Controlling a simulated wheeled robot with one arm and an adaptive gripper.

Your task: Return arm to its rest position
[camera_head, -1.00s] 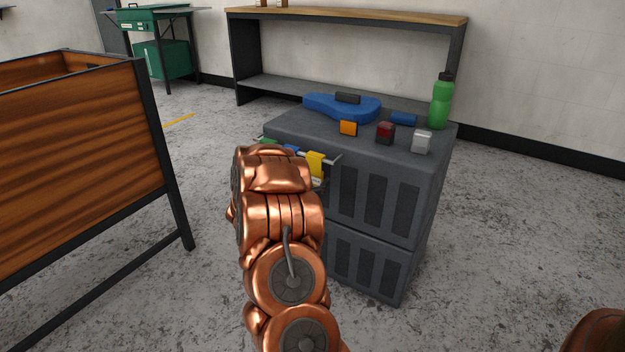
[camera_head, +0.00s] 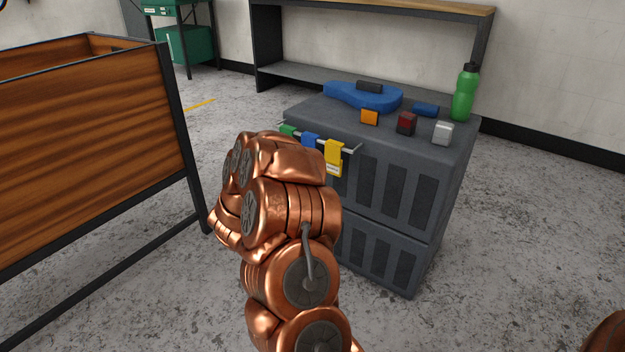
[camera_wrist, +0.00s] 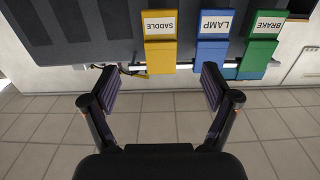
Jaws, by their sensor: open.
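My copper-coloured arm (camera_head: 290,215) is folded in front of the grey cabinet in the head view, and its gripper end is hidden there. In the wrist view my gripper (camera_wrist: 160,95) is open, with nothing between its two fingers. Beyond the fingers hang three labelled tags: a yellow SADDLE tag (camera_wrist: 160,45), a blue LAMP tag (camera_wrist: 212,40) and a green BRAKE tag (camera_wrist: 262,45). The tags hang on a rail on the cabinet's side.
The grey cabinet (camera_head: 390,205) carries a blue saddle-shaped piece (camera_head: 340,95), an orange block (camera_head: 369,117), a red light (camera_head: 406,123), a silver block (camera_head: 443,133) and a green bottle (camera_head: 465,95). A wooden box on a black frame (camera_head: 95,150) stands left.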

